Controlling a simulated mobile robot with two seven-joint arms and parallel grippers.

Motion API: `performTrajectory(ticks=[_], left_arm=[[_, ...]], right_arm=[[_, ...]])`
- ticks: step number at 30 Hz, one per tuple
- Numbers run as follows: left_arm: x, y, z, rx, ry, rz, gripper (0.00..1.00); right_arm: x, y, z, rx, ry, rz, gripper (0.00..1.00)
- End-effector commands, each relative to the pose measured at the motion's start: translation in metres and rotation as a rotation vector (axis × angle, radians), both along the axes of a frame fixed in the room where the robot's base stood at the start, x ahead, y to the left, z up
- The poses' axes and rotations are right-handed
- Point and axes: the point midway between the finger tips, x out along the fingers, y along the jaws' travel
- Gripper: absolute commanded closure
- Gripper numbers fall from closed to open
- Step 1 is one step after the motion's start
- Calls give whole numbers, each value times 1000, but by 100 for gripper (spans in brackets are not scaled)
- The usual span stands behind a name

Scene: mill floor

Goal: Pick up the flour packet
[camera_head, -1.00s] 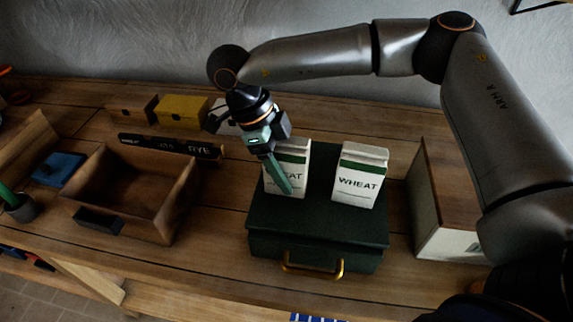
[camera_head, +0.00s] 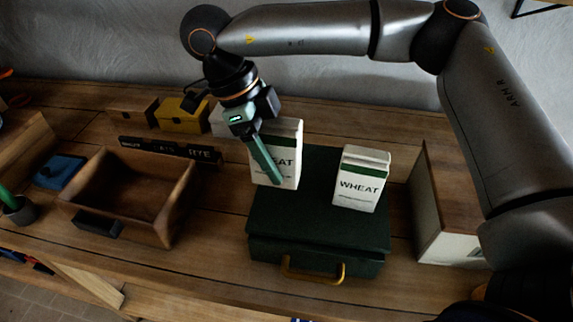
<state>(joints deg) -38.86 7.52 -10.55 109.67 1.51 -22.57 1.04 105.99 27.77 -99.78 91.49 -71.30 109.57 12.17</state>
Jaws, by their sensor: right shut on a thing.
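Two white packets with green bands and the word WHEAT are in the head view. My right gripper (camera_head: 272,172) is shut on the left wheat packet (camera_head: 288,158), its finger across the packet's front and covering part of the lettering. This packet is upright and appears raised over the left part of a dark green case (camera_head: 315,231). The other wheat packet (camera_head: 361,180) stands upright on the right part of the case. My left gripper is not in view.
An open wooden box (camera_head: 140,190) stands left of the case. Behind it lie a dark strip marked RYE (camera_head: 170,149) and a yellow box (camera_head: 182,114). A wood-topped white box (camera_head: 450,215) stands right of the case. A blue block (camera_head: 60,171) lies far left.

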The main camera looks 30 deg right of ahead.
Motion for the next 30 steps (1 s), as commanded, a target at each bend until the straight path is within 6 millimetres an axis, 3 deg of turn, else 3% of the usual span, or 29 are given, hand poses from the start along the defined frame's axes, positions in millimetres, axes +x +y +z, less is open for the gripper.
performTrajectory(ticks=[4, 9, 15, 21, 30], left_arm=[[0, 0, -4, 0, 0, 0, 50], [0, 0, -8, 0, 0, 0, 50], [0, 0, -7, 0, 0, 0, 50], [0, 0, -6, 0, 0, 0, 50], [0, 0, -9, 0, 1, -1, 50]], right_arm=[[-9, 27, 33, 1, -5, 4, 100], [-22, 64, 48, -1, -3, 4, 100], [-32, 93, 63, 0, -2, 2, 100], [-36, 106, 69, 0, -2, -1, 100], [-36, 105, 67, 1, -1, 31, 100]])
